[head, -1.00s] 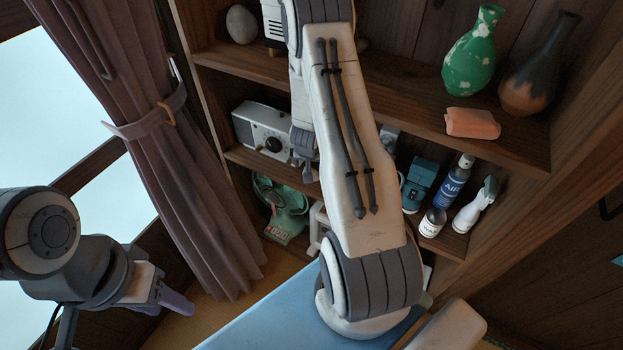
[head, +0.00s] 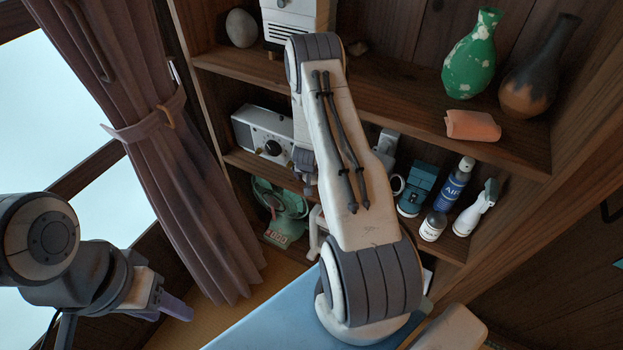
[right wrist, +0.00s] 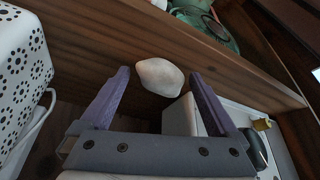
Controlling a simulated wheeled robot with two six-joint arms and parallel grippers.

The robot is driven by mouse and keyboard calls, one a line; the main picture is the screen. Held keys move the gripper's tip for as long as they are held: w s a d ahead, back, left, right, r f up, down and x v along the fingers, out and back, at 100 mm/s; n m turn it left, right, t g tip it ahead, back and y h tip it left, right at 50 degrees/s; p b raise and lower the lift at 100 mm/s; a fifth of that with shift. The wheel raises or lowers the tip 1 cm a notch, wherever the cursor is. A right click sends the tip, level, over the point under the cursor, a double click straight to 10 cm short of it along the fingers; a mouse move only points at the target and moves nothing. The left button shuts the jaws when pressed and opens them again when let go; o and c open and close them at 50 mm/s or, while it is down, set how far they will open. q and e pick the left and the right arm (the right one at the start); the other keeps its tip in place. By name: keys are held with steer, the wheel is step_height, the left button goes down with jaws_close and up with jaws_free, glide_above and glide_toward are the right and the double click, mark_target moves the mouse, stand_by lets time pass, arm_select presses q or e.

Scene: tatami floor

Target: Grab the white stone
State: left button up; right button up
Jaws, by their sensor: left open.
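A pale, rounded white stone (right wrist: 159,76) shows in the right wrist view, between the two purple fingers of my right gripper (right wrist: 159,73). The fingers are spread, with a gap on each side of the stone. In the head view, an egg-shaped white stone (head: 241,28) sits at the left end of the upper shelf. I cannot tell whether both views show the same stone. My right arm crosses the middle of the head view and mostly hides its gripper. My left gripper (head: 172,303) is open and empty at the lower left, far from the shelves.
A white radio (head: 265,135), green scale (head: 280,208) and bottles stand lower. A perforated white box (right wrist: 22,70) is left of my right gripper.

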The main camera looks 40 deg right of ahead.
steer(key=c, duration=1.2)
steer(key=shift+o, duration=0.2)
steer(key=shift+r, duration=0.15)
